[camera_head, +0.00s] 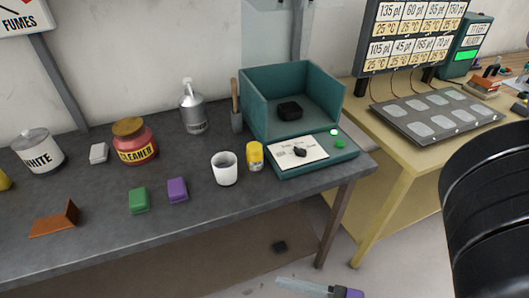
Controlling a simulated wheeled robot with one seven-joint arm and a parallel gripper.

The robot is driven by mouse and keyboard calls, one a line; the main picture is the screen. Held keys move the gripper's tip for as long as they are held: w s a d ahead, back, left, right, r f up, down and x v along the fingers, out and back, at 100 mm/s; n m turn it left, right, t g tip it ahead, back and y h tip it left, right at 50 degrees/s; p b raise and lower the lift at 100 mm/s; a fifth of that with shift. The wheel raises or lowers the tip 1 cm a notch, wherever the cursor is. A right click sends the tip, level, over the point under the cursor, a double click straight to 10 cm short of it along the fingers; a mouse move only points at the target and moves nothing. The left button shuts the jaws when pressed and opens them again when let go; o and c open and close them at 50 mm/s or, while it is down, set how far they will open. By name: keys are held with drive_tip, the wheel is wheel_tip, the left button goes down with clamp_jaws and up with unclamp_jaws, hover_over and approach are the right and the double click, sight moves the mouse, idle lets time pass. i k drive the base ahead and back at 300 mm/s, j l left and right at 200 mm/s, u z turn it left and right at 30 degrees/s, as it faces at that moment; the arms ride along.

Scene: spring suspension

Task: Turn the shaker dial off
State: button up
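The shaker (262,104) is a teal open-fronted box with a low front panel, at the right end of the dark grey table. A black object (290,110) sits inside its box. The dial (301,151) is a small black knob on the white plate of the front panel. The plate's markings are too small to read. Two green lights or buttons (340,144) are at the panel's right side. My gripper is not in view; a black ribbed part, likely my arm, fills the right edge.
A yellow jar (255,156) and white cup (224,169) stand just left of the panel. A spray bottle (193,107), cleaner jar (134,143) and colored blocks are farther left. A yellow table (402,167) with a metal plate stands to the right.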

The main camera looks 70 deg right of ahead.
sight(300, 151)
drive_tip(key=z, duration=1.3)
